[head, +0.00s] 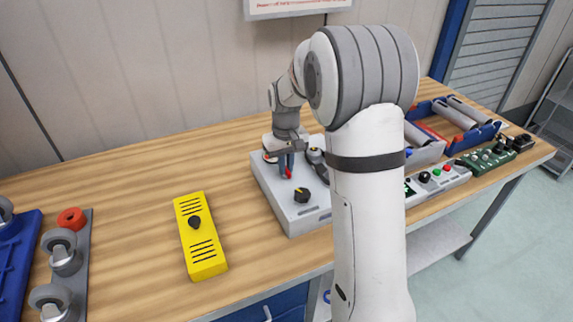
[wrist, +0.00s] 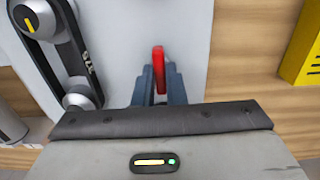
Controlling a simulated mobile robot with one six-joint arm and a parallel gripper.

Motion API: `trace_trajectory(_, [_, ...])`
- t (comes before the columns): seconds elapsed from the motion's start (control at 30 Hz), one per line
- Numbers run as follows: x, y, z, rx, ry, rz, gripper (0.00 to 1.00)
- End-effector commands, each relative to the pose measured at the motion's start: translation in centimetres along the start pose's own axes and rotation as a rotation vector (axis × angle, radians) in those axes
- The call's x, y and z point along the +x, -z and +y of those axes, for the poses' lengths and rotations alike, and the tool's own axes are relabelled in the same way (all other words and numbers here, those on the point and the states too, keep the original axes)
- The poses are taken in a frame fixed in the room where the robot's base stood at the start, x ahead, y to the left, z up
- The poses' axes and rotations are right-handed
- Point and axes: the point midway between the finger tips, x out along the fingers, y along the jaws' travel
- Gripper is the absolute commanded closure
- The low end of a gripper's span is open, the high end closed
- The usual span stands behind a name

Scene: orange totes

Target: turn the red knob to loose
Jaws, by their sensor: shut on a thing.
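The red knob (wrist: 158,68) shows as a narrow red bar in the wrist view, between the two dark blue fingers of my gripper (wrist: 157,80). My gripper is shut on it, a finger on either side. In the head view the red knob (head: 288,174) is a small red patch at the fingertips of my gripper (head: 287,168). It sits on a light grey panel box (head: 302,222) on the workbench. The fingers hide much of the knob, and I cannot read any markings around it.
A black knob with a yellow mark (head: 302,195) is on the same panel, close to my gripper. A yellow box with a black knob (head: 200,250) stands to the left. A green board (head: 487,158) and a blue tray (head: 483,140) are at the right. Bare wood lies left of the panel.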

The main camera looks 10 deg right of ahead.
Motion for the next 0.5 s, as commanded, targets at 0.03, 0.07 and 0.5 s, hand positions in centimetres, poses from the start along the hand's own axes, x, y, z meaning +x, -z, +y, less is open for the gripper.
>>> trace_trajectory(0.03, [-0.17,0.12,0.02,-0.006,-0.001,0.005,1.0])
trace_trajectory(0.07, [-0.17,0.12,0.02,-0.008,-0.001,0.005,1.0])
trace_trajectory(0.5, [-0.18,0.13,0.02,-0.014,-0.002,0.005,0.87])
